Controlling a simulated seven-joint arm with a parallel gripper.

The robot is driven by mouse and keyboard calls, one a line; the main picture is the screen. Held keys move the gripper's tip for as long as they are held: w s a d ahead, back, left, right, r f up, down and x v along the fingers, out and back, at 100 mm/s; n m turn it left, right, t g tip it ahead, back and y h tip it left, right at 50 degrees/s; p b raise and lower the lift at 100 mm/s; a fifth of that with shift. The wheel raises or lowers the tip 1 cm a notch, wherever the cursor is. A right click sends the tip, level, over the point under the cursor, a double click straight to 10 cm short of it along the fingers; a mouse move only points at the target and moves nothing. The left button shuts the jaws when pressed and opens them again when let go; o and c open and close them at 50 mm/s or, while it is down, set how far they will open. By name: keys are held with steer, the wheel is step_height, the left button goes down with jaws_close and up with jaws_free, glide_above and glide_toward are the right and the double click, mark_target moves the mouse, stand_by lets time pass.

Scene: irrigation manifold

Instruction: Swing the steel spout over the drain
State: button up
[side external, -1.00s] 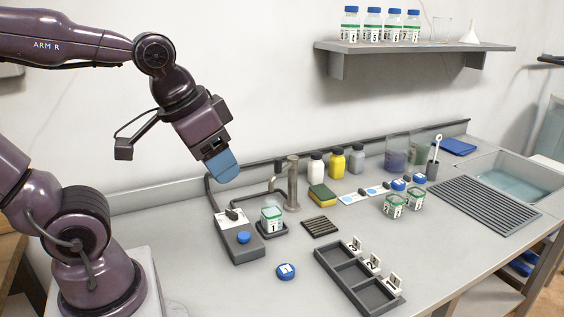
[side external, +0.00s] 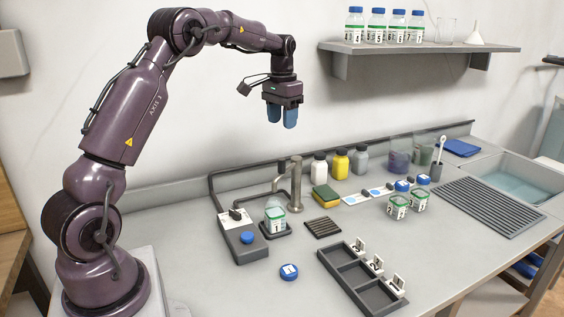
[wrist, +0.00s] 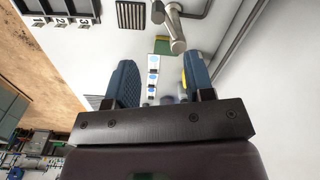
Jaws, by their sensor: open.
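The steel spout post (side external: 296,184) stands upright at the back of the counter, behind and right of jar 1 (side external: 275,215). The post also shows at the top of the wrist view (wrist: 176,32). A dark slatted grate (side external: 323,227), seemingly the drain, lies flat in front of the post and right of the jar. It shows in the wrist view too (wrist: 131,16). My gripper (side external: 283,120) is open and empty, fingers pointing down, well above the post and apart from it.
A grey box with a blue button (side external: 247,238) sits left of the jar. A blue cap (side external: 289,271) and a grey tray (side external: 351,290) lie in front. A sponge (side external: 326,196) and bottles (side external: 340,163) stand right of the post. A shelf (side external: 425,47) is above right.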

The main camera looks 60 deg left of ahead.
mark_target(282, 159)
steer(key=shift+m, duration=0.3)
step_height(282, 159, down, 12)
steer(key=shift+s+f, duration=0.1)
stand_by(0.3)
steer(key=shift+d, duration=0.1)
jaws_close()
